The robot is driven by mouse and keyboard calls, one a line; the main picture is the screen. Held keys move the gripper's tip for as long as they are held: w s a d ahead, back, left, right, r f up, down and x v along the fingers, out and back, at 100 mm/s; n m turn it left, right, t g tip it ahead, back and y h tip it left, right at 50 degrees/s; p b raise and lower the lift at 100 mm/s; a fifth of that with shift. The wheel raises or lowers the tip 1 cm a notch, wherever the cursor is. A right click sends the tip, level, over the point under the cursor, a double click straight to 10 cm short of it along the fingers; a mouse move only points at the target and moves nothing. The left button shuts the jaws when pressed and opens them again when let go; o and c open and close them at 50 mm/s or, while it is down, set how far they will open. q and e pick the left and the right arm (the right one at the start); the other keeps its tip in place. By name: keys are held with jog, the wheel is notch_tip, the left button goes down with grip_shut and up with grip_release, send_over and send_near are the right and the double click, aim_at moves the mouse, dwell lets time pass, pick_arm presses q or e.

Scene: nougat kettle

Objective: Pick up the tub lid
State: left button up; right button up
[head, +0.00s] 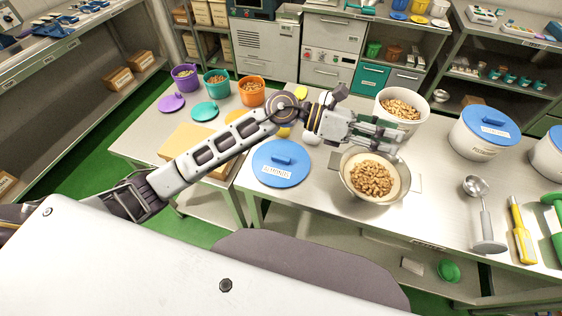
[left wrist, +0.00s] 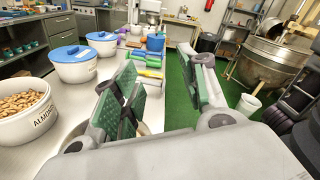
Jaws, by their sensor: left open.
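The tub lid (head: 283,164) is a blue disc with a raised handle and a white label. It lies flat on the steel table, left of the bowl, in the head view. My left gripper (head: 385,132) is open and empty, to the right of the lid and apart from it. It is near the far rim of the bowl and in front of the open almond tub (head: 402,106). In the left wrist view its green-padded fingers (left wrist: 165,88) stand apart with nothing between them. The lid does not show there. My right gripper is not in view.
A bowl of nuts (head: 373,181) stands right of the lid. Lidded white tubs (head: 483,132), a scoop (head: 483,215) and a yellow tool (head: 522,230) are farther right. Purple, teal and orange pots (head: 251,91) stand at back left. My left forearm passes close beyond the lid.

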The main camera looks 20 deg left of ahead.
pick_arm(q)
jog(key=a+f+m+g+y, duration=0.1)
jog(key=a+f+m+y, duration=0.3)
jog(key=f, duration=0.3)
jog(key=m+t+y, duration=0.1)
jog(key=m+y, duration=0.1)
jog(key=y, duration=1.1)
send_over(281, 158)
notch_tip(281, 158, down, 7)
jog(key=shift+r, duration=0.2)
jog(key=shift+a, duration=0.1)
jog(key=shift+f+p, duration=0.75)
jog(key=shift+f, duration=3.55)
jog(key=shift+f, duration=0.1)
